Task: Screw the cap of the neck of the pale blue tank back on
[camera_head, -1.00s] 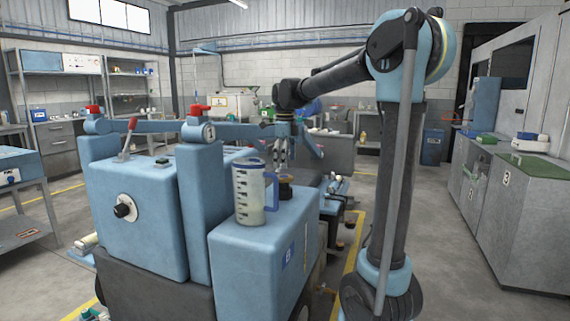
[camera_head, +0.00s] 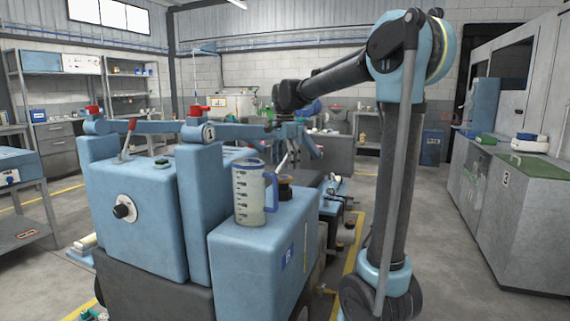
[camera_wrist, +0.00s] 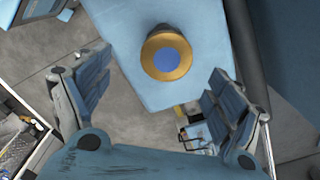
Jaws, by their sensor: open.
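The pale blue tank (camera_head: 262,245) stands in front of me, its flat top also showing in the wrist view (camera_wrist: 150,93). On its top is a dark round neck fitting (camera_head: 285,190) with a brass-coloured upper part. In the wrist view the fitting (camera_wrist: 167,72) shows as a brass ring around a blue disc. I cannot tell whether the disc is a cap or the neck's inside. My gripper (camera_head: 290,158) is open and empty, above and apart from the fitting. In the wrist view its fingers (camera_wrist: 157,68) spread to either side of the fitting. No separate loose cap is recognisable.
A clear measuring jug (camera_head: 251,195) with a blue handle stands on the tank top, close left of the fitting. Taller blue housings with red-handled levers (camera_head: 200,110) rise to the left. A green-topped grey cabinet (camera_head: 500,190) stands right. Floor is open between.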

